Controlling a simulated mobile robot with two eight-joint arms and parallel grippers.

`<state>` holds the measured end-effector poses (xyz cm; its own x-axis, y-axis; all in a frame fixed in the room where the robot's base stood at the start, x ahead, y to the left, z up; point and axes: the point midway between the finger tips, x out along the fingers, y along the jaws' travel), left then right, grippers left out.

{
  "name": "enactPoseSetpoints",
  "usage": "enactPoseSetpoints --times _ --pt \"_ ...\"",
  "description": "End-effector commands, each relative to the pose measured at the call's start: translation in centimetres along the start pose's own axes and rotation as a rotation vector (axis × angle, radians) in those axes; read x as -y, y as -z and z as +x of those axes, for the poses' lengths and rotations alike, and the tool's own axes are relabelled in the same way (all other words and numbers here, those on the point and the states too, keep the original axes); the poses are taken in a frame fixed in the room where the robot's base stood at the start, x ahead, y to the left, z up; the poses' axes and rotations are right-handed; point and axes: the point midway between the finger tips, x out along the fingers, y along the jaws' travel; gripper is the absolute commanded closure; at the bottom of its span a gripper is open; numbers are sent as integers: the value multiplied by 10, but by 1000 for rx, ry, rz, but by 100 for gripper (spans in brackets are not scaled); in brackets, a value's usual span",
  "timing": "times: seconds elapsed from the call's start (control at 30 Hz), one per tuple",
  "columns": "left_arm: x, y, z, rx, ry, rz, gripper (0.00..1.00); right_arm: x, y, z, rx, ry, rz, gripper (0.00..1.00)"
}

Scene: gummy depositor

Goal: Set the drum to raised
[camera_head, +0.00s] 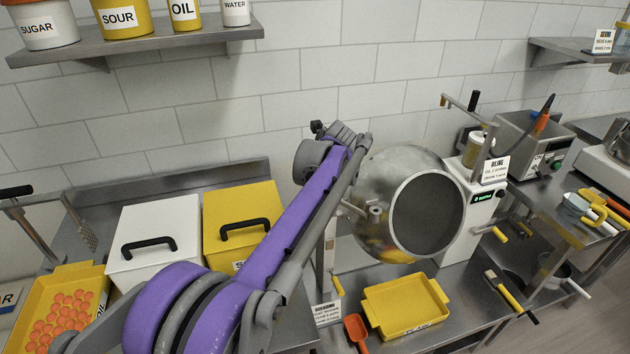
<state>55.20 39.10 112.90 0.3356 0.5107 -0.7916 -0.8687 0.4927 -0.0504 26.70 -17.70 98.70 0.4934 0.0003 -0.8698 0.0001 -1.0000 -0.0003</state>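The metal drum (376,165) is a rounded steel pan right of the picture's middle. Its round open mouth (427,216) faces the front right, and the drum looks tilted. A white machine housing (478,222) with a small green display (483,197) stands against its right side. A yellow-handled lever (499,234) sticks out from the housing's right. My purple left arm comes in from the lower left and reaches up to the drum's left side. Its fingers cannot be made out at the far end. My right gripper is not in view.
A yellow tray (381,323) sits below the drum, with an orange scoop (357,330) beside it. A white bin (150,235) and a yellow bin (240,212) stand left. An orange-filled tray (40,285) is at far left. A yellow-handled brush (503,290) lies right.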

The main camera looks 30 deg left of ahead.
Motion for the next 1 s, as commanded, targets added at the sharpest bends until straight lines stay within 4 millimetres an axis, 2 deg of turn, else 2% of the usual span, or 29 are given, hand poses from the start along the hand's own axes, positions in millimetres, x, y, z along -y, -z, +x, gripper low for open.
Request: enactPoseSetpoints --times 0.4,0.43,0.57,0.6,0.87,1.0 --pt "1 -4 1 1 0 3 100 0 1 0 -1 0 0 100" --pt "1 -4 1 1 0 3 63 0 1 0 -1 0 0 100" --pt "0 -4 1 0 -1 3 39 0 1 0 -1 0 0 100" --pt "0 -4 1 -1 -1 2 37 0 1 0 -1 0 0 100" --pt "0 -2 0 -3 -1 2 37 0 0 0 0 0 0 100" --pt "1 -2 -10 -3 -1 3 37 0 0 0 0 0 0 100"
